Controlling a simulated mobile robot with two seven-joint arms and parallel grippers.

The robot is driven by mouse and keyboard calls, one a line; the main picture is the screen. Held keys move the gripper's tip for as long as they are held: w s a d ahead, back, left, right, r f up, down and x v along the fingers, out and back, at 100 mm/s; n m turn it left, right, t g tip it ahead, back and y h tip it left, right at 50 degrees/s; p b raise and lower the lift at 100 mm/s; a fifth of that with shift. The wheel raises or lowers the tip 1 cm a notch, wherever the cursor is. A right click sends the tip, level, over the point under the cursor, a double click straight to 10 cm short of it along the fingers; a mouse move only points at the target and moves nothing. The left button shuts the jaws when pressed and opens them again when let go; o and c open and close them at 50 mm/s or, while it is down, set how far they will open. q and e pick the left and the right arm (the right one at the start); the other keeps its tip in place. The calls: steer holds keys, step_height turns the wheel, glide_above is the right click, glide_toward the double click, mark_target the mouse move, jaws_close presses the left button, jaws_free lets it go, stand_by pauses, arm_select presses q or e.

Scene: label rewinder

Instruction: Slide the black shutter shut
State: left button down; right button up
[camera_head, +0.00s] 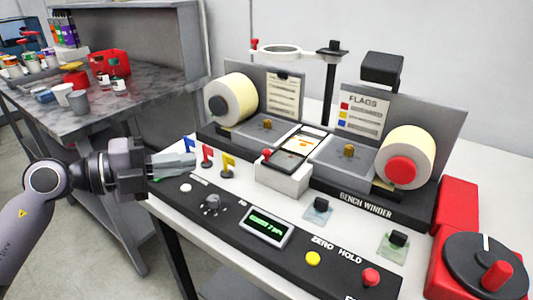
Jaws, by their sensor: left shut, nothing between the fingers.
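The bench winder (366,206) stands on the white table with two cream label rolls, one on the left (232,99) and one on the right (408,152). Between them a white box (283,178) has a bright window (299,144) with an orange label in it. A small dark piece with a red knob (267,153) sits at the near left end of this window; it may be the black shutter, but I cannot tell for sure. My left gripper (190,160) is shut and empty, left of the box beside the small flags. My right gripper is out of view.
Blue (188,147), red (207,155) and yellow (228,166) flags stand between my left gripper and the box. A control panel (212,203) runs along the front edge. A magnifier (281,50) overhangs the back. A red crank unit (484,265) stands at right.

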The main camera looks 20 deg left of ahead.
arm_select(q)
steer(key=shift+w+a+r+y, duration=0.1)
steer(key=shift+w+a+y, duration=0.1)
steer(key=shift+w+y, duration=0.25)
steer(key=shift+w+d, duration=0.1)
steer(key=shift+d, duration=0.1)
steer(key=p+x, duration=0.1)
steer(key=x, duration=1.2)
steer(key=shift+p, duration=0.4)
